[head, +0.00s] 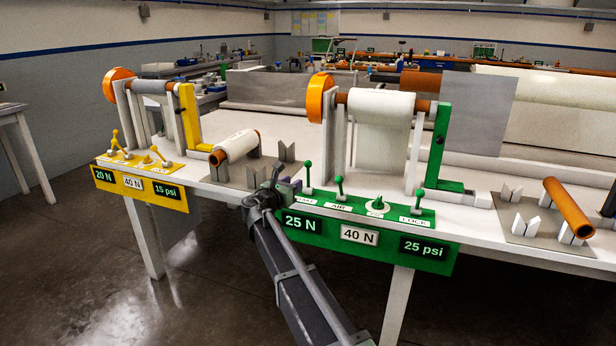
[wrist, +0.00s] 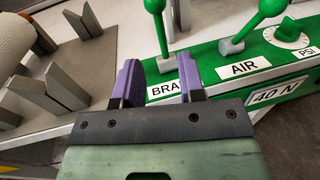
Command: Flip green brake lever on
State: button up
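The green brake lever (head: 308,174) is the leftmost lever on the green control panel (head: 330,207). In the wrist view the brake lever (wrist: 161,30) rises from a grey pivot just beyond my fingertips, its ball knob at the top edge. It stands near upright. My gripper (head: 290,186) is at the panel's left end, beside the brake lever. In the wrist view my gripper (wrist: 160,78) has its two purple fingers apart with nothing between them; the lever's base lies ahead of the gap. The right finger hides part of the label reading "BRA".
The green air lever (head: 340,186) stands just right of the brake lever, then a round PSI knob (head: 377,205) and the lock lever (head: 419,200). Grey V-shaped holders (wrist: 67,92) stand at left. A yellow panel (head: 140,188) is further left.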

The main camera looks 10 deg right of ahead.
aim_at(308, 173)
jog(key=x, duration=0.9)
jog(key=shift+w+d, duration=0.25)
jog(key=shift+w, duration=0.1)
jog(key=shift+c, duration=0.2)
grip_shut()
